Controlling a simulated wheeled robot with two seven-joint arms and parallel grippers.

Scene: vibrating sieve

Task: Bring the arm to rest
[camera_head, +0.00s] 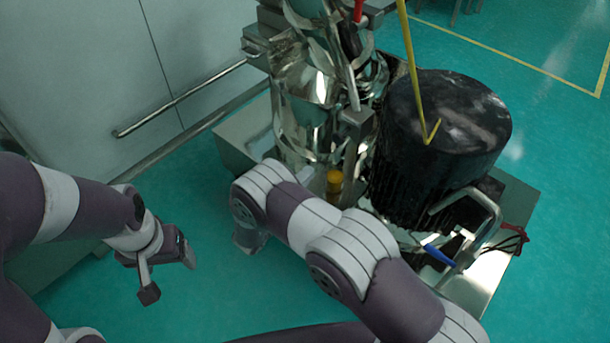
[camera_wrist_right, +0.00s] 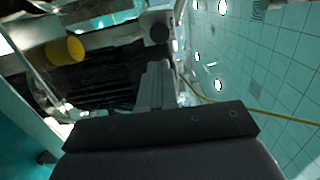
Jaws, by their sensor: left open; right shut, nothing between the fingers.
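My left gripper (camera_head: 168,274) hangs over the green floor at the left of the head view. Its two fingers are spread and nothing is between them. My right arm reaches up from the bottom of the head view, bent in front of the machine. My right gripper is mostly hidden there behind its own arm. In the right wrist view its fingers (camera_wrist_right: 155,86) are shut and empty, pointing towards the machine. The shiny metal sieve machine (camera_head: 303,85) stands at the top middle, beside a large black motor-like cylinder (camera_head: 450,120).
A yellow knob (camera_head: 334,182) sits low on the machine, close to my right arm; a yellow cylinder also shows in the wrist view (camera_wrist_right: 64,51). A yellow cable (camera_head: 408,45) hangs to the black cylinder. A rail (camera_head: 185,97) runs along the left wall. The floor at right is clear.

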